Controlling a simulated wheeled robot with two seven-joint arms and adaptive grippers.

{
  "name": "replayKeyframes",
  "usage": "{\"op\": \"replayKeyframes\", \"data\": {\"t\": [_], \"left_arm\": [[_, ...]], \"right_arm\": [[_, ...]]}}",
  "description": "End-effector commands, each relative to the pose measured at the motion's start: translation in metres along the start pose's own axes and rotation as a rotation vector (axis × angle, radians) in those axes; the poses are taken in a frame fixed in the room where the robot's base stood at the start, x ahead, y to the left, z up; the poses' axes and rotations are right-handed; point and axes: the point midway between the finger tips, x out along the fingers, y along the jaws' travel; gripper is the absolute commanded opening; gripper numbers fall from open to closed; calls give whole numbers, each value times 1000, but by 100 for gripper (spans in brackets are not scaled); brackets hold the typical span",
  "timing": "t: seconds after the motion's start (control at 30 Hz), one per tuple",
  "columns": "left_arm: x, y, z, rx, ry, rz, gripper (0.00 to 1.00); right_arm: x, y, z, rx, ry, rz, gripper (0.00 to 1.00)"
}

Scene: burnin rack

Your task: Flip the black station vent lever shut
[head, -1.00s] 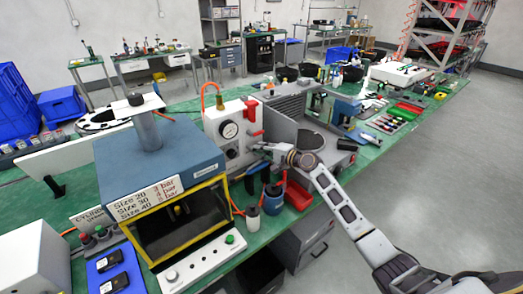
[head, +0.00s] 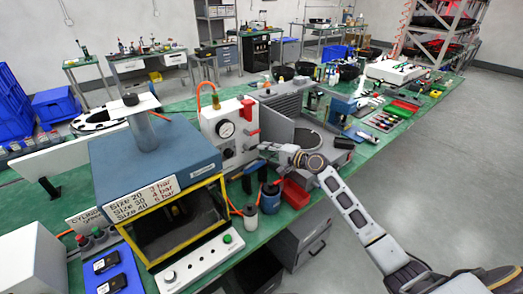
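The white station panel (head: 232,118) with a round pressure gauge (head: 226,129) stands on the green bench, left of a grey machine. A red lever (head: 250,138) is on the panel's right edge. My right gripper (head: 264,148) reaches in from the right, its tips at the panel's lower right side. I cannot tell whether it touches anything or how far its fingers are apart. A dark bar-like part (head: 248,180) shows low beside the panel, below the gripper. It may be the black vent lever, but it is too small to tell its position. My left gripper is not in view.
A blue press box with a yellow-framed front (head: 160,160) stands left of the panel. The floor at right is clear.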

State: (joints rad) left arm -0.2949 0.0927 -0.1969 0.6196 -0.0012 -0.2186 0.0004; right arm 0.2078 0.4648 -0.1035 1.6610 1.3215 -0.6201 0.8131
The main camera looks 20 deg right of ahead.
Motion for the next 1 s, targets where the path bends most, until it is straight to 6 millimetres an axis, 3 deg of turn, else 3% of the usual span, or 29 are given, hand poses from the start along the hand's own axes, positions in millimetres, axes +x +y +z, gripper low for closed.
{"op": "replayKeyframes", "data": {"t": [0.6,1.0], "left_arm": [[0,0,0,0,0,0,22],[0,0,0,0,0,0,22]], "right_arm": [[-61,1,0,0,0,3,22],[-80,1,0,1,0,2,22]]}}
